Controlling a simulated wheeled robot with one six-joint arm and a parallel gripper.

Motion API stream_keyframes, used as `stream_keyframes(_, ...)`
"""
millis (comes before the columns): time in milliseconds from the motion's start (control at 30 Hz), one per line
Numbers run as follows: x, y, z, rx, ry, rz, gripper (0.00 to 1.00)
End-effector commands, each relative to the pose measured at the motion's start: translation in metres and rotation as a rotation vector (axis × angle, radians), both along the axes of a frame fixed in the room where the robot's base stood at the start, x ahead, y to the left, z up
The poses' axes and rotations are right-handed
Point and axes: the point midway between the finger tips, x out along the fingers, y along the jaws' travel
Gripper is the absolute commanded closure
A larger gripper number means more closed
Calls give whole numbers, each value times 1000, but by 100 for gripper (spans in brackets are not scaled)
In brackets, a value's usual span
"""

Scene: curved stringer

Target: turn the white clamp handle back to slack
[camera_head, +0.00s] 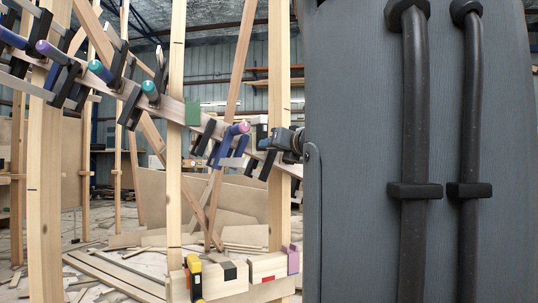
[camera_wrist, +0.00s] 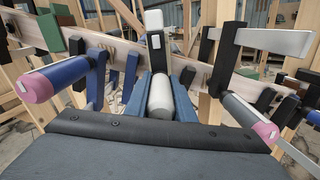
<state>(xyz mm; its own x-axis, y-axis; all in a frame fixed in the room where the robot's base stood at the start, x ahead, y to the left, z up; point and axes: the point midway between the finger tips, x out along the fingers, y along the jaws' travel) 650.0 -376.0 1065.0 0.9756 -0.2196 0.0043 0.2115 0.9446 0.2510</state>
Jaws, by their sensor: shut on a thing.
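The white clamp handle (camera_wrist: 160,98) shows in the middle of the wrist view, pointing toward the camera. It belongs to a black clamp (camera_wrist: 156,40) on the curved wooden stringer (camera_wrist: 60,38). My gripper (camera_wrist: 161,84) has its two blue fingers on either side of the handle and is shut on it. In the head view my gripper (camera_head: 285,141) reaches in from the right at the lower end of the stringer (camera_head: 170,105). The handle is hard to make out there, and its turn angle cannot be told.
Several more clamps line the stringer. Wooden posts (camera_head: 279,120) stand near it. A low board (camera_head: 235,283) holds small blocks and a yellow clamp.

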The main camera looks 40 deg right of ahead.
Motion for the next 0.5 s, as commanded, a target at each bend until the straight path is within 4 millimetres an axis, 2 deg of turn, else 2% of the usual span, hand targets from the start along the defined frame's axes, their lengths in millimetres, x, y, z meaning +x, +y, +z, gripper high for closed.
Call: stream_keyframes(500, 0, -1, -1, -43, 12, -1, 100)
